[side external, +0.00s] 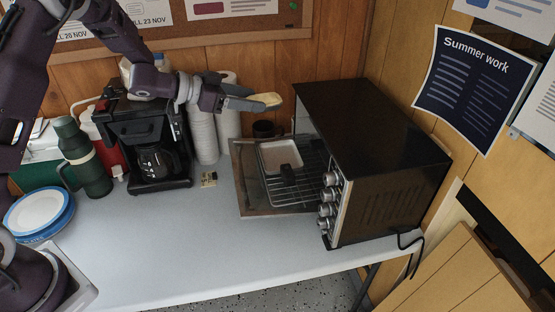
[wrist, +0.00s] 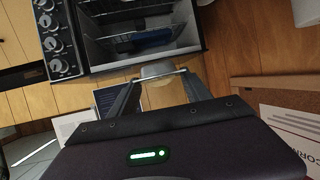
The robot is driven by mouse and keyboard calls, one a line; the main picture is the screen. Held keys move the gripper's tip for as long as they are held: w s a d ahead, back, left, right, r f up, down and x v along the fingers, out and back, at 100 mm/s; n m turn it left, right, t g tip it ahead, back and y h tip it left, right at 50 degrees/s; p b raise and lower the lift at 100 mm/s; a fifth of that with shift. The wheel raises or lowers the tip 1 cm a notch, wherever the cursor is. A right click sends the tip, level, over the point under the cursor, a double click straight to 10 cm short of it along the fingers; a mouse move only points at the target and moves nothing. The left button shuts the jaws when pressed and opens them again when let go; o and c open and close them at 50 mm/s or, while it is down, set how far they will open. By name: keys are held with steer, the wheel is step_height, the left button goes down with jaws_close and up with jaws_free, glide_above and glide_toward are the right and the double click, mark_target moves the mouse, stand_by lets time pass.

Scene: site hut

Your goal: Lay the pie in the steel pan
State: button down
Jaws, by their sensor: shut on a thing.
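The steel pan (side external: 281,154) is a pale, shallow rectangle with a dark handle toward the front. It rests on the wire rack at the open oven, below the pie and apart from it.
The black toaster oven (side external: 372,125) stands at right with its door (side external: 246,180) folded down. A coffee maker (side external: 152,150), a green flask (side external: 84,158), stacked cups (side external: 203,130) and blue-rimmed plates (side external: 40,212) stand at left. The front middle of the table (side external: 190,250) is clear.

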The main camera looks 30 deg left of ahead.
steer(key=shift+w+d+f+m+g+h, duration=0.15)
steer(key=shift+w+d+f+m+h, duration=0.1)
steer(key=shift+w+d+f, duration=0.3)
steer(key=shift+w+d+f+m+g+h, duration=0.15)
steer(key=shift+w+d+f+m+h, duration=0.15)
steer(key=shift+w+d, duration=0.3)
glide_above(265, 167)
step_height(265, 167, down, 13)
steer(key=shift+s+d+f, duration=0.1)
steer(key=shift+s, duration=0.05)
step_height(265, 167, down, 4)
steer(key=shift+f, duration=0.25)
